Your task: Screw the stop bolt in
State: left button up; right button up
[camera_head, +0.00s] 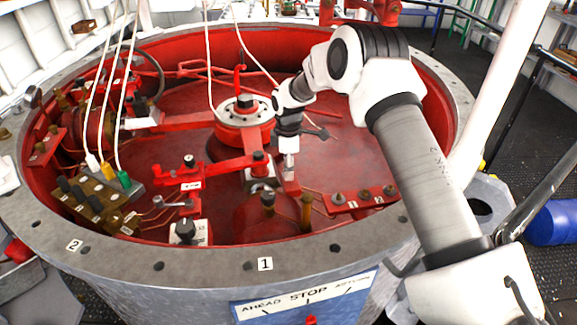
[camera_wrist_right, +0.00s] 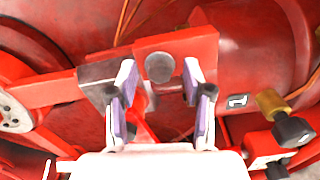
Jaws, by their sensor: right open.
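A grey round bolt head, which looks like the stop bolt (camera_wrist_right: 159,67), sits at a red block (camera_wrist_right: 205,52) in the right wrist view. How deep it sits, I cannot tell. My right gripper (camera_wrist_right: 160,98) is open, with one finger on each side below the bolt head in the picture; nothing shows held between the fingers. In the head view my right gripper (camera_head: 289,160) points down into the red tub, just above a red bracket (camera_head: 288,182), and hides the bolt there. My left gripper is in neither view.
The grey flanged rim (camera_head: 208,262) rings the red tub. A round plate hub (camera_head: 245,108) and red lever stand left of my gripper. Bolts on a red strip (camera_head: 362,200) are close on the right. A valve block with cables (camera_head: 95,200) stands at the left.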

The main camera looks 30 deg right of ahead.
grip_shut()
jog(key=shift+r+p, duration=0.15)
jog(key=shift+p, duration=0.25)
jog(key=m+p, duration=0.2)
jog(key=shift+r+p, duration=0.2)
jog(key=shift+p, duration=0.15)
jog(key=shift+f+m, duration=0.2)
jog(key=shift+m, duration=0.3)
jog(key=shift+f, duration=0.2)
grip_release()
